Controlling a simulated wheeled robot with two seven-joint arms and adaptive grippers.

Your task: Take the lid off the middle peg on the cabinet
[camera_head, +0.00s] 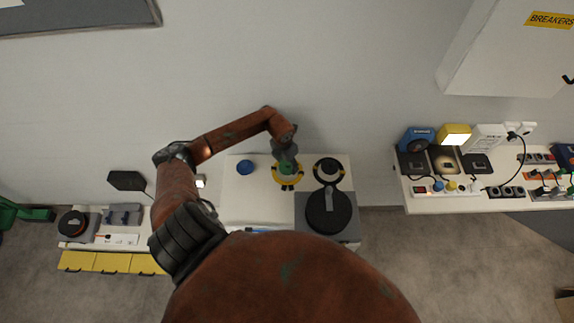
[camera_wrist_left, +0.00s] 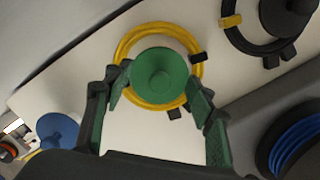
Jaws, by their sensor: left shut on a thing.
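The green round lid (camera_wrist_left: 160,72) with a small central knob lies between the fingers of my left gripper (camera_wrist_left: 157,88), which is shut on it. A yellow ring-shaped coil (camera_wrist_left: 128,45) with dark clips lies behind the lid. In the head view my left gripper (camera_head: 286,163) is over the yellow coil (camera_head: 275,180) on the white cabinet top (camera_head: 250,205). The lid is small there and partly covered by the gripper. The peg itself is hidden, so I cannot tell whether the lid still touches it. My right gripper is not in view.
A blue round lid (camera_head: 245,167) is left of the gripper. A black coil with a dark lid (camera_head: 328,170) is close on the right, with a large dark round item (camera_head: 328,212) in front. A shelf with devices (camera_head: 480,203) stands farther right. The wall is close behind.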

